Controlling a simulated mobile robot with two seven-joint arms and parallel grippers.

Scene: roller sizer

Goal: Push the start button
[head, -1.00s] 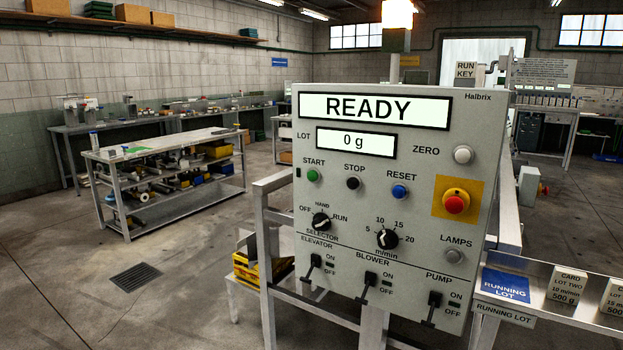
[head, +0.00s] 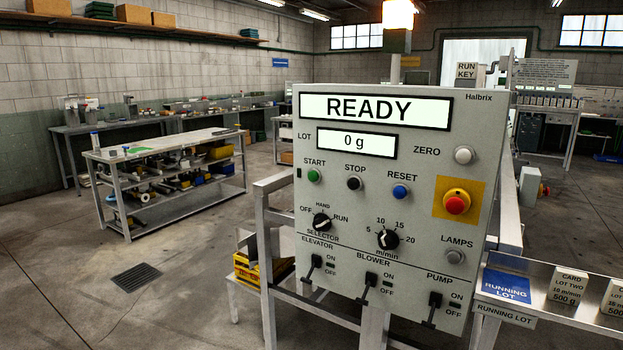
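The green start button (head: 313,175) sits under the label START at the upper left of the grey control panel (head: 420,200). Nothing covers it. The black stop button (head: 354,183) and the blue reset button (head: 400,192) are to its right. The upper display (head: 375,110) reads READY, and the lot display (head: 356,142) reads 0 g. The selector knob (head: 321,222) is below the start button. Neither of my grippers shows in the head view.
A red emergency button (head: 456,203) on a yellow plate and a white zero button (head: 463,155) are at the panel's right. Elevator (head: 316,262), blower (head: 370,280) and pump (head: 435,302) switches line the bottom. A card shelf (head: 560,312) adjoins at right. Open floor lies left.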

